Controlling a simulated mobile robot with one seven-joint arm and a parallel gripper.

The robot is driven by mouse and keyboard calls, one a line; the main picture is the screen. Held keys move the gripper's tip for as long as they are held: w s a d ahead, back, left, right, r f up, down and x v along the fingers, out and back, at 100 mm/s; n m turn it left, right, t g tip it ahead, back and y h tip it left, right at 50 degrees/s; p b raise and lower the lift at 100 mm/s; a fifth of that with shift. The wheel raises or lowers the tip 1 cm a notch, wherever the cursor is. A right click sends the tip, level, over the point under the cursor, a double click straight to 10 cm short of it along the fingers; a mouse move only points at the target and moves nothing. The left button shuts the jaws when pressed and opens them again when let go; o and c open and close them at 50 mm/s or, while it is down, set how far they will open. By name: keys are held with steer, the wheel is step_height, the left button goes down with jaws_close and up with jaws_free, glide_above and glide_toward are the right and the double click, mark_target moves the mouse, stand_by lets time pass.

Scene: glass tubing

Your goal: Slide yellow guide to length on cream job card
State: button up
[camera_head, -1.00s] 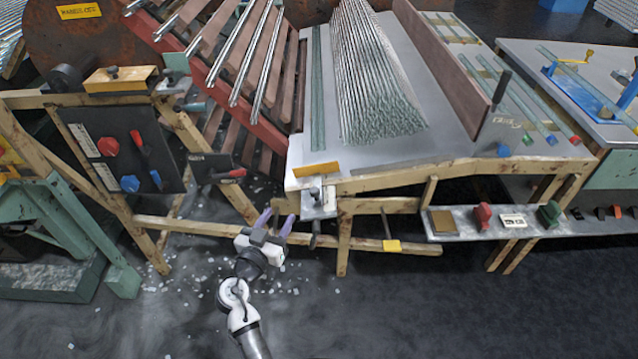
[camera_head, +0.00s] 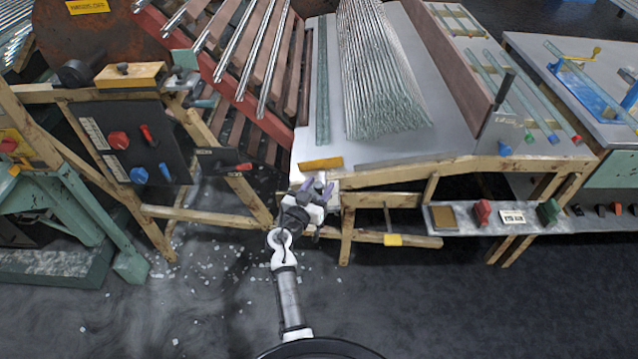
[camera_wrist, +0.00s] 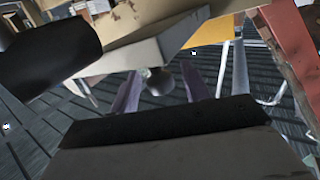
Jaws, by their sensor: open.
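A flat yellow bar (camera_head: 320,164), likely the guide, lies at the near left corner of the grey bench. A yellow plate (camera_wrist: 212,31), probably the same bar, shows at the top of the wrist view. My gripper (camera_head: 318,188) is open, just in front of that corner, and covers the small clamp plate there. In the wrist view its purple fingers (camera_wrist: 160,94) stand apart with a dark round knob (camera_wrist: 160,79) between them; I cannot tell whether they touch it. I cannot make out a cream job card for sure; a pale marked card (camera_head: 512,217) sits on the low shelf.
A grey slab (camera_wrist: 142,50) and a black cylinder (camera_wrist: 45,55) are close in the wrist view. A wooden rail (camera_head: 375,237) runs below the bench. A sloped rack of metal tubes (camera_head: 235,55) stands left. Glass tubes (camera_head: 380,80) lie on the bench.

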steer(key=shift+w+d, duration=0.1)
steer(key=shift+w, duration=0.15)
jaws_close()
